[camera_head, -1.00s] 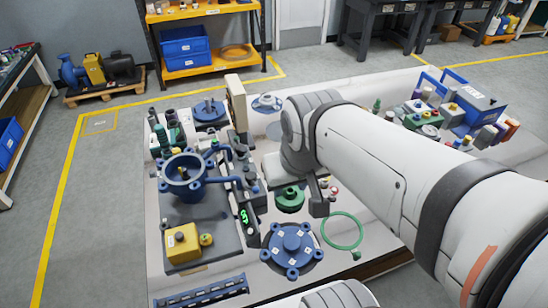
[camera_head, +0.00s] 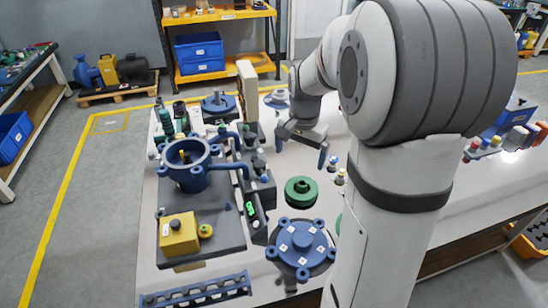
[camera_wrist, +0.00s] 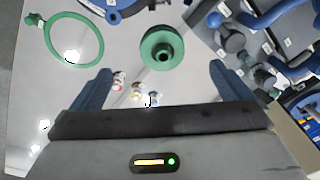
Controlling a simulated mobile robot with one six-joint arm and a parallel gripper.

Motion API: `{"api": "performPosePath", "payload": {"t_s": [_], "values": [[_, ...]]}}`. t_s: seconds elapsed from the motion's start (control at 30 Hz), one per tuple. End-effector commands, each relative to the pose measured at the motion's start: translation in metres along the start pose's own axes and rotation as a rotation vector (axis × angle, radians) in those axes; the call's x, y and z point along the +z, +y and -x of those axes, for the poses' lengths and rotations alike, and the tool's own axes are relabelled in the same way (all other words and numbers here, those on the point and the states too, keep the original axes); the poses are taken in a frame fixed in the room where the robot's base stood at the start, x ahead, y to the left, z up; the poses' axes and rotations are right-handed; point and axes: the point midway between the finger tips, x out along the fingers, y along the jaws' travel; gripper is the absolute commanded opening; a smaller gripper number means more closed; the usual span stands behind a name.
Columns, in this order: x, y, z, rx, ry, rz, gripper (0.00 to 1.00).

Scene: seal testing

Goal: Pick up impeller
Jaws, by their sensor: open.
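The impeller appears to be the round green part with a raised hub (camera_head: 301,191), lying flat on the white bench top. It also shows in the wrist view (camera_wrist: 162,48), top centre, hub towards the camera. My gripper (camera_head: 301,152) is just beyond the green part in the head view, above the bench and apart from it. In the wrist view my gripper's blue fingers (camera_wrist: 160,74) are spread wide with nothing between them. The green part lies ahead of them, roughly centred.
A blue bolted cover (camera_head: 302,246) lies in front of the green part. The blue pump housing (camera_head: 190,165) and a yellow box (camera_head: 179,235) stand on a dark plate at left. A green ring (camera_wrist: 102,40) and small coloured pieces (camera_wrist: 135,92) lie on the bench. A tall beige block (camera_head: 247,90) stands behind.

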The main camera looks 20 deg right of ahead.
Motion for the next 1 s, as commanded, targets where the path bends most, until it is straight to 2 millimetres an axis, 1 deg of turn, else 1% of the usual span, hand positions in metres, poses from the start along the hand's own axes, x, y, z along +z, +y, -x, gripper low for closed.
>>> {"api": "performPosePath", "payload": {"t_s": [0.03,0.1,0.2,0.23,0.3,0.47,0.73,0.9,1.0], "values": [[-0.014,-0.002,-0.039,0.015,-0.018,-0.063,1.00],[-0.031,-0.005,-0.068,0.030,-0.033,-0.144,1.00],[-0.049,-0.007,-0.101,0.047,-0.049,-0.240,1.00],[-0.054,-0.007,-0.108,0.051,-0.051,-0.260,1.00],[-0.061,-0.008,-0.121,0.058,-0.057,-0.300,1.00],[-0.067,-0.007,-0.139,0.066,-0.064,-0.340,1.00],[-0.063,-0.005,-0.168,0.067,-0.065,-0.341,1.00],[-0.058,-0.003,-0.194,0.067,-0.065,-0.340,1.00],[-0.058,-0.003,-0.205,0.066,-0.064,-0.340,1.00]]}}
